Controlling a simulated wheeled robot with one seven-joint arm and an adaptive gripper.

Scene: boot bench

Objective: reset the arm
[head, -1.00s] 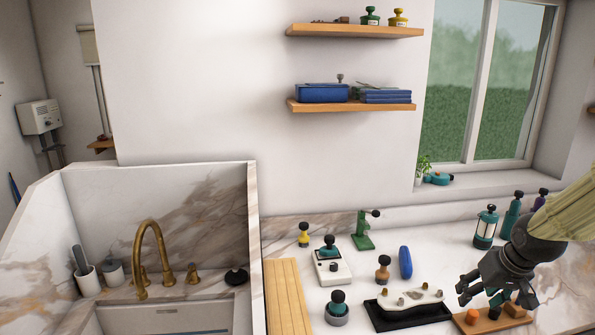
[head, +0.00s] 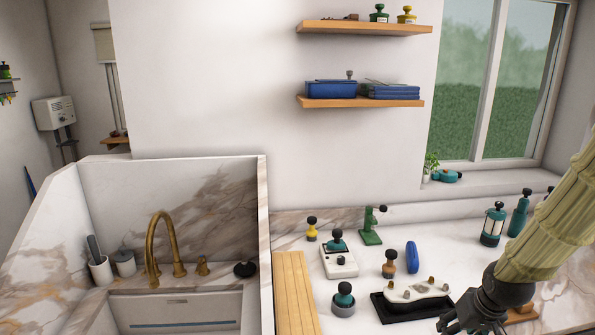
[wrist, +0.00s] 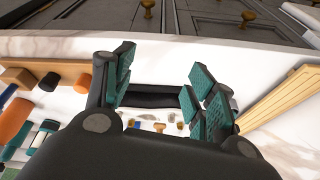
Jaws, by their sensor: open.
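My gripper (head: 462,322) is at the lower right of the head view, low over the front of the marble counter (head: 455,240), right of the black tray (head: 392,316). In the wrist view my gripper (wrist: 160,95) shows its teal-padded fingers spread wide apart. Nothing is held between them. The counter's front edge shows beyond the fingers in the wrist view, with dark cabinet fronts (wrist: 210,22) and brass knobs past it.
The black tray bears a pale board with small knobs. Several teal-and-black items, a blue oval item (head: 411,257) and a green stand (head: 371,228) stand behind it. A wooden board (head: 294,290) and a sink (head: 180,308) lie left. Bottles (head: 493,225) stand back right.

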